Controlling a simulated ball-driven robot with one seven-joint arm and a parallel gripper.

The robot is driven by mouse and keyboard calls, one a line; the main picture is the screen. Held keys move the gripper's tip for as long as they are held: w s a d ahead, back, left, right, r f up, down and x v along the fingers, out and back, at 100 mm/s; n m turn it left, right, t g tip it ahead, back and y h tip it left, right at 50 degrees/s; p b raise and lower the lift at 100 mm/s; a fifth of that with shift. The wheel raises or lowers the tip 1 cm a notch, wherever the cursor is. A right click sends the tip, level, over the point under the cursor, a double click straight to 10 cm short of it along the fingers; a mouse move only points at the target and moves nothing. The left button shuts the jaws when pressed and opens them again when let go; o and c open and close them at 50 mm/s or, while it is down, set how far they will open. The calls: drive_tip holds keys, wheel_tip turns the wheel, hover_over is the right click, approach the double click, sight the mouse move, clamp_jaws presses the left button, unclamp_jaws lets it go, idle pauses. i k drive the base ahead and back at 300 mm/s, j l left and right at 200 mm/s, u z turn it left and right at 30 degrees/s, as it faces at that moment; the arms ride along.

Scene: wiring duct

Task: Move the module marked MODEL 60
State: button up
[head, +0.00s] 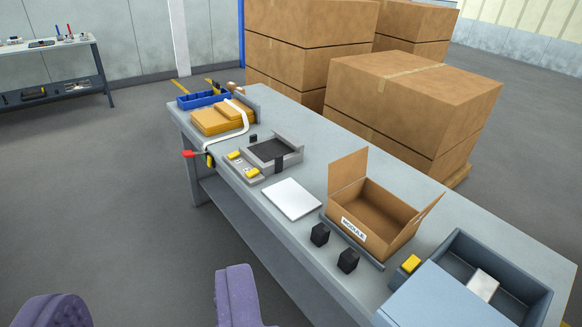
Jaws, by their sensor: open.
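No marking reading MODEL 60 is legible, so I cannot tell which item is that module. An open cardboard box (402,243) with a label that appears to read MODULE stands on the workbench (312,153). Two small black blocks (320,235) (348,261) sit in front of it.
A flat white panel (292,199) lies mid-bench. A blue-grey bin (535,278) at the right holds a pale block. Large cartons (410,90) stand behind. Floor left of the bench is clear.

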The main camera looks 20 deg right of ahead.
sight(481, 284)
drive_tip(key=i+l+z, duration=0.2)
drive_tip(key=i+z, duration=1.2)
drive_tip(key=z, duration=0.15)
drive_tip(key=i+j+z, duration=0.15)
drive_tip(key=i+l, duration=0.05)
drive_tip(key=i, duration=0.05)
